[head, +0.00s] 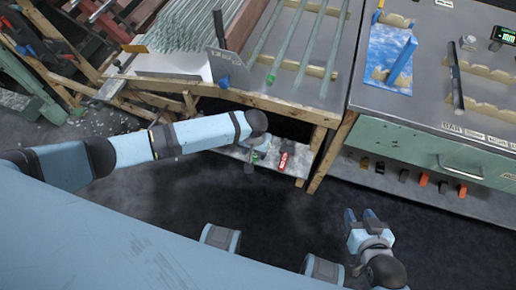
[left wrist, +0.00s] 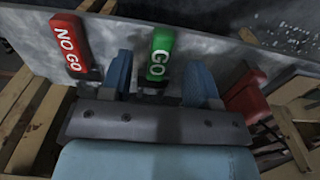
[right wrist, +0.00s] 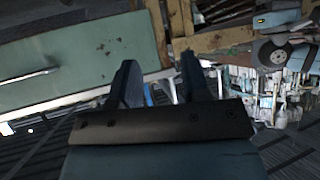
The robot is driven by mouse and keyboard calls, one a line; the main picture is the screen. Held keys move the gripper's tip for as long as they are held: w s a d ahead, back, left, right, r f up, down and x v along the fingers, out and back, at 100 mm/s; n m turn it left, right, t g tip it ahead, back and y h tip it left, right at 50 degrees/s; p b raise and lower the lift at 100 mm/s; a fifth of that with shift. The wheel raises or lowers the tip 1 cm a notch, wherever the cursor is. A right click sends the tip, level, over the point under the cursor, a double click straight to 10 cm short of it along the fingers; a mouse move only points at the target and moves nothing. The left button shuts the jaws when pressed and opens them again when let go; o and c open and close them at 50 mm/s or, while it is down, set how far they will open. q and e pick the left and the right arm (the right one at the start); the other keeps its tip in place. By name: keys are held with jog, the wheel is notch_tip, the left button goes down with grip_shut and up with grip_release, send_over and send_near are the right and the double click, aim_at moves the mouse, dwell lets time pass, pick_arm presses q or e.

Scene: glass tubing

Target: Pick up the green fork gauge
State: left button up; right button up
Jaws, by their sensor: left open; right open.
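The green fork gauge (left wrist: 161,48), marked GO, lies on a grey shelf board. In the left wrist view it shows between the two fingers of my left gripper (left wrist: 160,80), which is open; I cannot tell whether they touch it. In the head view a little of the green gauge (head: 257,155) shows beside my left gripper, on the low shelf under the table. A red gauge marked NO GO (left wrist: 70,46) lies to its left in the left wrist view and also shows in the head view (head: 283,162). My right gripper (head: 362,218) is open and empty over the floor.
The wooden table (head: 300,108) with glass tubes stands above the low shelf, its leg (head: 318,150) just right of the gauges. Another red object (left wrist: 245,100) is right of my left gripper. A green cabinet (head: 430,150) stands at right. The floor in front is clear.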

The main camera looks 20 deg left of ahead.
aim_at(255, 156)
pick_arm(q)
notch_tip(255, 156, down, 4)
jog(key=shift+w+r+b, duration=0.1)
jog(key=shift+r+b, duration=0.1)
jog(key=shift+b, duration=0.15)
grip_shut()
jog(key=shift+r, duration=0.1)
